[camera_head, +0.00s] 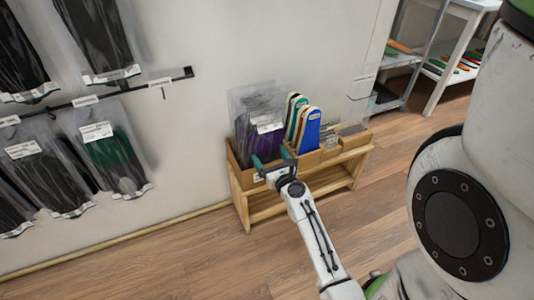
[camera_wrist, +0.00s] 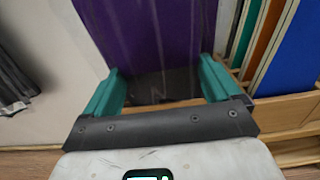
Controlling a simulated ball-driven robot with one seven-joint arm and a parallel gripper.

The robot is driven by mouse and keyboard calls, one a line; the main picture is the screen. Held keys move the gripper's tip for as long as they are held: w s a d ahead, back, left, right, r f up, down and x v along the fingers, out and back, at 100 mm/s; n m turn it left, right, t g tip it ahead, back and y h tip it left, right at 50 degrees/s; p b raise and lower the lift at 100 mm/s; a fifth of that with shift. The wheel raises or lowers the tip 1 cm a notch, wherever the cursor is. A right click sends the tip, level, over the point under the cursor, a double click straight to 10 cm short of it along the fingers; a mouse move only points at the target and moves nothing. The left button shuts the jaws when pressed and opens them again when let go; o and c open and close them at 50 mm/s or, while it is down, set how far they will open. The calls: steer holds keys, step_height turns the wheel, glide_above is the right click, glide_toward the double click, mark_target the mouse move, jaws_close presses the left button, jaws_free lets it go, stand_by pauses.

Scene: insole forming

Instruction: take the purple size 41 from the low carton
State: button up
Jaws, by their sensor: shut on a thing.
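The purple pack (camera_head: 264,145) is in a clear bag with a white label and stands upright in the left carton on the low wooden rack. In the wrist view the purple pack (camera_wrist: 155,35) fills the space between the teal fingers. My gripper (camera_head: 270,161) reaches the front of this carton. In the wrist view my gripper (camera_wrist: 160,68) is shut on the pack, one finger at each side edge. The size on the label is too small to read. The pack's lower part is hidden by the carton front and my gripper.
Blue, green and white insoles (camera_head: 307,130) stand in the carton just right of the pack. The wooden rack (camera_head: 330,182) stands against the wall. Bagged packs (camera_head: 110,150) hang on a wall rail at left. The floor (camera_head: 150,262) at front left is clear.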

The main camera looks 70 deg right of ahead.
mark_target(268, 124)
steer(key=shift+r, duration=0.1)
step_height(268, 124, up, 12)
steer(key=p, duration=1.2)
steer(key=shift+r, duration=0.25)
steer(key=b+v, duration=0.6)
steer(key=v, duration=1.2)
steer(key=shift+f, duration=0.35)
